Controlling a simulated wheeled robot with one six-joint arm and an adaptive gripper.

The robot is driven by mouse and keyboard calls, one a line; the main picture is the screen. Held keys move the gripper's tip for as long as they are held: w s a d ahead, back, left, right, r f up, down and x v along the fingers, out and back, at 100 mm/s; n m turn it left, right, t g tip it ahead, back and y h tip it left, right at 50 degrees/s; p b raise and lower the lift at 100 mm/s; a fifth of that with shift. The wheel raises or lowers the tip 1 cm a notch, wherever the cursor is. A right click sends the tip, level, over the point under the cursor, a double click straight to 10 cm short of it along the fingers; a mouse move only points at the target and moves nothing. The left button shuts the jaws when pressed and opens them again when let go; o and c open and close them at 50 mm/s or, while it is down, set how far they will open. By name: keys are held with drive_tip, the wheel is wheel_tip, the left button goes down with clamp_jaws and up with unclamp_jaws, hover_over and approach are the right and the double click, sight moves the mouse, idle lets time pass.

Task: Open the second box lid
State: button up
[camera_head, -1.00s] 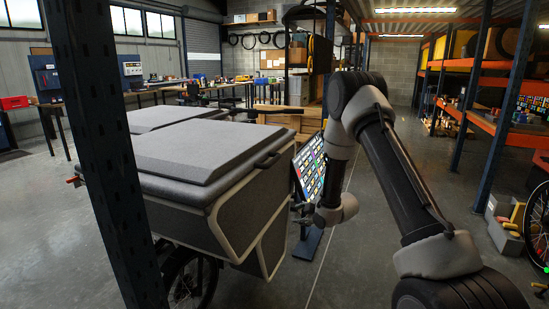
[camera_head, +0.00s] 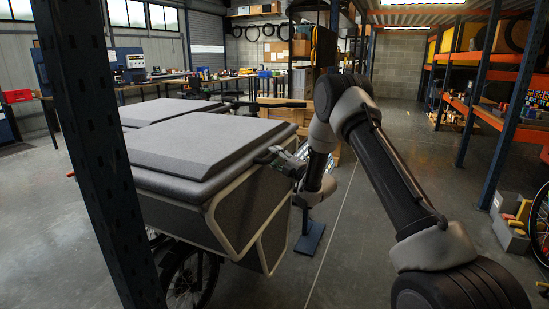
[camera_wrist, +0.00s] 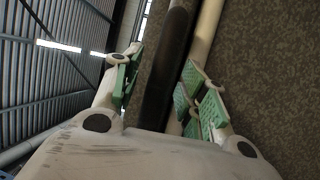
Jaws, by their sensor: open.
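The nearer cargo box (camera_head: 180,205) has a grey padded lid (camera_head: 190,150) that lies flat and shut. A second grey lid (camera_head: 165,110) lies flat behind it. My gripper (camera_head: 270,155) is at the right front corner of the nearer lid, where its dark handle sits. In the wrist view my gripper (camera_wrist: 160,82) is open, with green finger pads on both sides of a dark bar, the handle (camera_wrist: 166,65). A gap shows on at least the left side. A speckled grey box surface (camera_wrist: 270,60) fills the right. In the head view the fingers mostly hide the handle.
A dark blue post (camera_head: 90,140) stands close at the left front. A stand with a blue base (camera_head: 309,237) is beside the box, mostly behind my arm. Orange shelving (camera_head: 490,118) lines the right. The floor between is clear.

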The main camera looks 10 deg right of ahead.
drive_tip(key=shift+w+a+r, duration=0.1)
drive_tip(key=shift+w+a, duration=0.1)
drive_tip(key=shift+w, duration=0.05)
clamp_jaws()
